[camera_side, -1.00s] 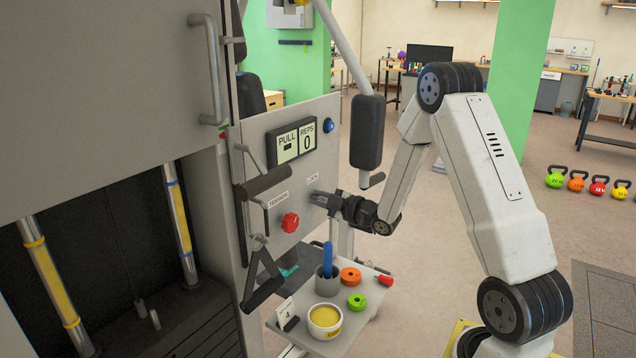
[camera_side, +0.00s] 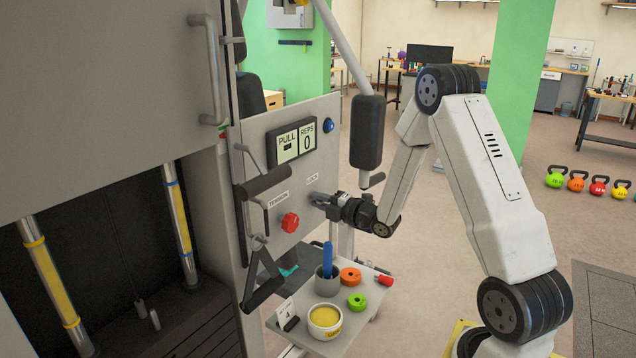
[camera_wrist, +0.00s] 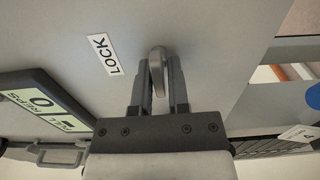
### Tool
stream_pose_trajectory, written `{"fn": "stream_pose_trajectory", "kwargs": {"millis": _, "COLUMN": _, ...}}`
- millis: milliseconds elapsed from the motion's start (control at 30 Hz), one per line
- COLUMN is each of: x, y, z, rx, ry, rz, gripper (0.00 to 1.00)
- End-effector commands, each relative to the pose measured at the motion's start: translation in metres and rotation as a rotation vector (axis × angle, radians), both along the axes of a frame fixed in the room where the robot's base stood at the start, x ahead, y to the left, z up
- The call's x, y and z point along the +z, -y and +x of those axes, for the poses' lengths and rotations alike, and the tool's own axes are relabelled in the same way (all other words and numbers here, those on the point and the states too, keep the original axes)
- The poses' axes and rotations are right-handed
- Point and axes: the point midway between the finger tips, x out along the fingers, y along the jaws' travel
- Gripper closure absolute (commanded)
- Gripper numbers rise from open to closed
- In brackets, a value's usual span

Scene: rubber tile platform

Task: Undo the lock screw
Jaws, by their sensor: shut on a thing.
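The lock screw (camera_wrist: 157,62) is a grey, wing-like grip on the grey machine panel, beside the white LOCK label (camera_wrist: 103,54). My gripper (camera_wrist: 160,88) is shut on it, with one finger on each side, in the wrist view. In the side view my gripper (camera_side: 320,199) reaches the panel just below the LOCK label (camera_side: 312,179). There the fingers hide most of the screw. The screw's thread is not visible.
A red knob (camera_side: 290,222) sits on the panel left of my gripper, under the TENSION label. A black padded roller (camera_side: 367,132) hangs close above my wrist. Below, a small shelf (camera_side: 337,344) carries a cup, a tub and coloured rings.

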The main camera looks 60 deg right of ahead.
Motion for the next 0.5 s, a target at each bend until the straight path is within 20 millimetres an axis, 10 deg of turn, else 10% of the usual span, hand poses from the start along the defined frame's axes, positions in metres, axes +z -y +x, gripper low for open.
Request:
{"fn": "stream_pose_trajectory", "kwargs": {"millis": 367, "x": -0.0005, "y": 0.0000, "z": -0.0003, "rx": 0.000, "ry": -0.001, "rz": -0.004, "gripper": 1.00}}
{"fn": "stream_pose_trajectory", "kwargs": {"millis": 400, "x": -0.0005, "y": 0.0000, "z": -0.0003, "rx": 0.000, "ry": -0.001, "rz": -0.004, "gripper": 0.67}}
{"fn": "stream_pose_trajectory", "kwargs": {"millis": 500, "x": -0.0004, "y": 0.0000, "z": -0.0003, "rx": 0.000, "ry": -0.001, "rz": -0.003, "gripper": 0.53}}
